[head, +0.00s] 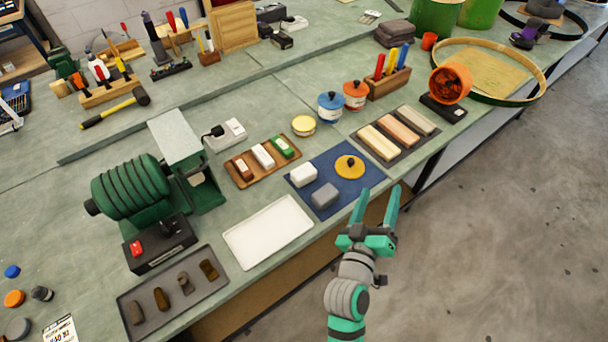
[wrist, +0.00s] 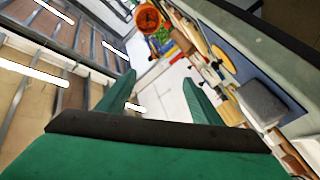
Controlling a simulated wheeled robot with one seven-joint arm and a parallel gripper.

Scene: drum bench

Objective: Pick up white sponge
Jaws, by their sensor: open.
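A white block that looks like the white sponge (head: 303,174) lies on the blue mat (head: 330,212) near the bench's front edge. A grey block (head: 325,195) lies close in front of it, and a yellow disc with a dark knob (head: 349,168) lies to its right. My gripper (head: 381,192) is open and empty, to the right of the mat by the front edge, its fingers pointing up in the picture. In the wrist view my gripper (wrist: 160,78) shows two spread green fingers with nothing between them. I cannot make out the white sponge in the wrist view.
A wooden tray (head: 238,178) with brown, white and green blocks lies behind the mat. An empty white tray (head: 268,232) lies to its left. Blue (head: 330,107) and orange (head: 355,96) jars stand behind.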

